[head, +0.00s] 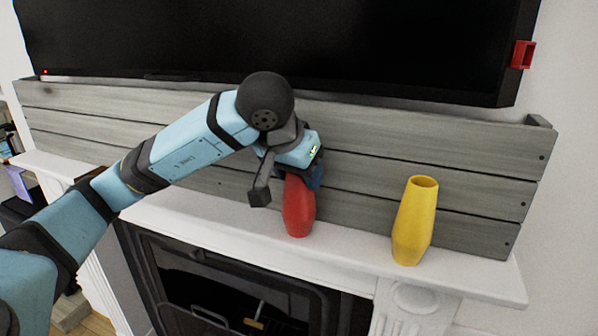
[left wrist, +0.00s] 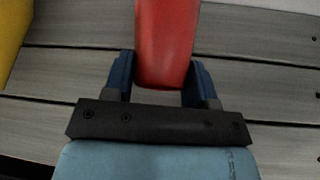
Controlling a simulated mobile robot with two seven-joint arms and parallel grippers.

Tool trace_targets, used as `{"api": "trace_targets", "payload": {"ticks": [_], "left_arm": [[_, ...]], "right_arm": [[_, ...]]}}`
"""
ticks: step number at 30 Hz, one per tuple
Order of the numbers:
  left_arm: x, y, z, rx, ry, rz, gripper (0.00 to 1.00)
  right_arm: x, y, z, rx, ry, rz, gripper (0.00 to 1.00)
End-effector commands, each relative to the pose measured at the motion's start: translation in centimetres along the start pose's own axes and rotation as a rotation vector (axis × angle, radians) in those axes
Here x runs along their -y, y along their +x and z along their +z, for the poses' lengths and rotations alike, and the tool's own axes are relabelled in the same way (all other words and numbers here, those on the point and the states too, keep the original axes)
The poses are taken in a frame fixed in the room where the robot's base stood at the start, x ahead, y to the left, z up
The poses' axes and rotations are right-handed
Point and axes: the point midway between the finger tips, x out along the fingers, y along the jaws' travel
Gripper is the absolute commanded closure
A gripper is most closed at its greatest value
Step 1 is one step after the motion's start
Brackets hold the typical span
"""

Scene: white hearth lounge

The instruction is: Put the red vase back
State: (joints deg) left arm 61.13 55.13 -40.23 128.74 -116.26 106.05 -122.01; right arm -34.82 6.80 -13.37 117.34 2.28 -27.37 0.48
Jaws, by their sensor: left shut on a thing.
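The red vase (head: 298,210) is upright over the white mantel shelf (head: 350,252), in front of the grey wooden boards. Its base is at the shelf top; I cannot tell whether it touches. My left gripper (head: 303,178) is shut on the vase near its top, coming from above. In the left wrist view the red vase (left wrist: 166,45) sits between the two blue fingers (left wrist: 160,80). The vase's rim is hidden by the gripper in the head view. My right gripper is not in view.
A yellow vase (head: 415,220) stands on the shelf to the right, with a gap between it and the red vase. Grey boards (head: 440,150) back the shelf. A black television (head: 280,40) hangs above. The dark fireplace (head: 235,290) is below.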

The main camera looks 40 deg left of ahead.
Motion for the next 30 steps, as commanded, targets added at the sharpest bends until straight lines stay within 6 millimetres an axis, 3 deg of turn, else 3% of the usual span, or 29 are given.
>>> {"api": "trace_targets", "payload": {"ticks": [5, 6, 9, 21, 30], "left_arm": [[0.0, 0.3, 0.2, -0.001, 0.0, 0.0, 1.0], [0.0, 0.4, 0.2, 0.0, 0.0, 0.0, 0.46], [0.0, 0.3, 0.2, 0.001, 0.0, 0.0, 0.23], [0.0, -0.4, -0.1, -0.001, 0.0, 0.0, 0.22], [0.0, -6.6, -0.1, -0.006, 0.002, 0.0, 0.22]], "right_arm": [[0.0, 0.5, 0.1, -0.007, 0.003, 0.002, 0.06], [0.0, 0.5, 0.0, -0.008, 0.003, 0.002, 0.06], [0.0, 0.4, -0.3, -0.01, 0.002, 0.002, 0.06], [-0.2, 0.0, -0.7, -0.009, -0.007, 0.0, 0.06], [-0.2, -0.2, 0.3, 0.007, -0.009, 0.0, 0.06]]}}
